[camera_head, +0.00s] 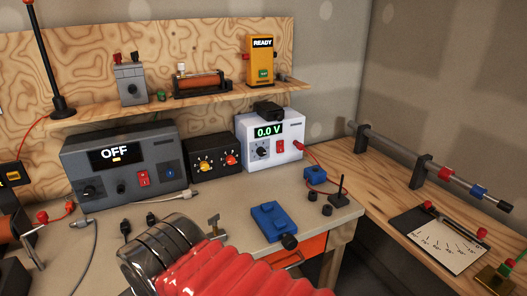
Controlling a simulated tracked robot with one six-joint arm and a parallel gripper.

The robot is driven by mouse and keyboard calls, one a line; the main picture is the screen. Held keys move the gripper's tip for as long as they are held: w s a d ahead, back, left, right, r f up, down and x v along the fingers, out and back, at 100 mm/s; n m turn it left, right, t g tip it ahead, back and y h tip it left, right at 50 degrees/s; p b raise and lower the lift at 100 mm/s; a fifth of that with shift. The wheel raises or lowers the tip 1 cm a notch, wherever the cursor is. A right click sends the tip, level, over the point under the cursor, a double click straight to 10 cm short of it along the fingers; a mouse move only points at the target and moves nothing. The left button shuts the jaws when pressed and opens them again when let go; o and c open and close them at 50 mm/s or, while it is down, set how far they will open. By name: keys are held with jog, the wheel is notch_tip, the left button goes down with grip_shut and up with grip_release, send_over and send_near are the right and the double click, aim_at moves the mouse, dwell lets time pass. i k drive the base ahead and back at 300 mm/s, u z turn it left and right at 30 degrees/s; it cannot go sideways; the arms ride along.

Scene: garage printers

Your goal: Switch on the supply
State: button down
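A dark grey box (122,163) on the bench has a display reading OFF, a red rocker switch (143,179), knobs and a blue button. A white box (271,140) to its right has a green display reading 0.0 V, a knob and a red switch (280,146). I cannot tell from the markings which box is the supply. A red ribbed sleeve and a shiny ribbed metal part, which look like part of my arm, fill the bottom centre. I cannot make out gripper fingers.
A black box with two dials (216,164) stands between the boxes. A blue device (271,221) and loose cables lie in front. A shelf (160,107) holds a yellow unit reading READY (260,60). The right bench (395,185) carries a rod and a gauge.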

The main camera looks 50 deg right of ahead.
aim_at(279, 144)
jog(key=u, duration=1.1)
jog(key=k, duration=1)
jog(key=z, duration=1.4)
jog(key=i, duration=0.65)
